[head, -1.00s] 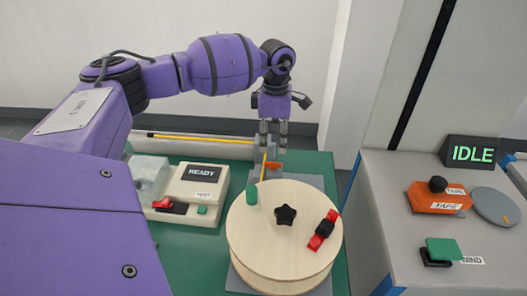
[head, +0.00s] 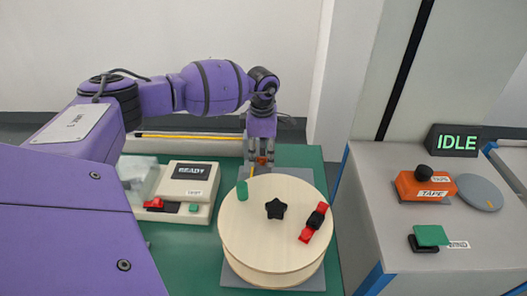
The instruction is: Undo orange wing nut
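The orange wing nut (head: 262,161) shows as a small orange patch between the fingers of my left gripper (head: 259,162), behind the wooden reel. The fingers point down on either side of it and hide most of it. I cannot tell whether they touch it. The grey block under the wing nut is largely hidden by the gripper. My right gripper is not in view.
The round wooden reel (head: 250,250) with a black star knob (head: 275,208) stands just in front of the gripper. A tester reading READY (head: 192,185) is at left. A grey cabinet (head: 375,225) with an IDLE display (head: 457,143) stands at right.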

